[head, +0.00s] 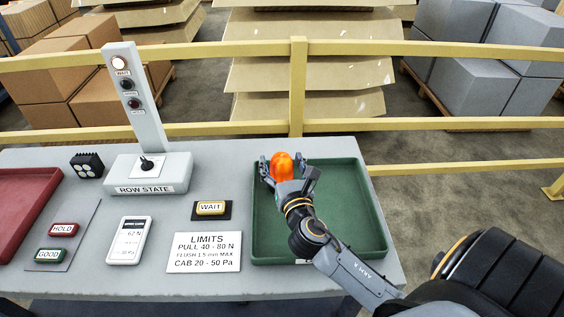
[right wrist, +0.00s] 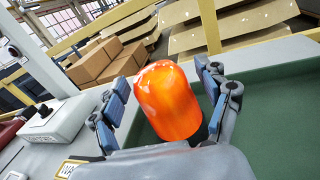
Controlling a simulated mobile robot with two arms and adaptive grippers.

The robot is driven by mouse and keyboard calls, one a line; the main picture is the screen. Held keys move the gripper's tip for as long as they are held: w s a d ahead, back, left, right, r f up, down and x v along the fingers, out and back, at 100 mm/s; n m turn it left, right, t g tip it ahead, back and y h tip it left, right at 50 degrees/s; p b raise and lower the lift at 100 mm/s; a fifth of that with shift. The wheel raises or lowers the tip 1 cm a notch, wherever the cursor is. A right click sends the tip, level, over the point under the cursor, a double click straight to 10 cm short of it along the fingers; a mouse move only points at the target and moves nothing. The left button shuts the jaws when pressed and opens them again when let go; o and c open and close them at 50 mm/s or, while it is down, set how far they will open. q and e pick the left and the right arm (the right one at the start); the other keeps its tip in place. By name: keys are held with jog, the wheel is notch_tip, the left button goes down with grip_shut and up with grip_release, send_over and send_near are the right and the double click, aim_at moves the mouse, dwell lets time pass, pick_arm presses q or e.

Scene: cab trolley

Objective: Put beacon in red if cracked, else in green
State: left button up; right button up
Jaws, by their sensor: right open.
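The orange beacon (head: 282,166) is a domed cylinder at the back left of the green tray (head: 349,215). In the right wrist view the beacon (right wrist: 168,101) stands between my fingers with a gap on each side, its side glossy. No crack shows on the side facing me; its far side is hidden. My right gripper (head: 290,177) is open around the beacon, and its fingers also show in the right wrist view (right wrist: 165,100). The red tray (head: 22,205) is at the left edge, partly out of view. My left gripper is not in view.
A row state post (head: 137,100) with lamps, the top one lit, stands on a box with a lever. HOLD (head: 63,229) and GOOD (head: 49,255) buttons, a handheld meter (head: 129,240), a WAIT sign (head: 211,208) and a limits card (head: 204,252) lie on the table. A yellow rail (head: 220,49) runs behind.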

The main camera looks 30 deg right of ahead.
jog(key=b+v, duration=0.2)
jog(key=v, duration=0.9)
jog(key=shift+s+a+r, duration=0.1)
jog(key=shift+s+a, duration=0.1)
jog(key=shift+s, duration=0.3)
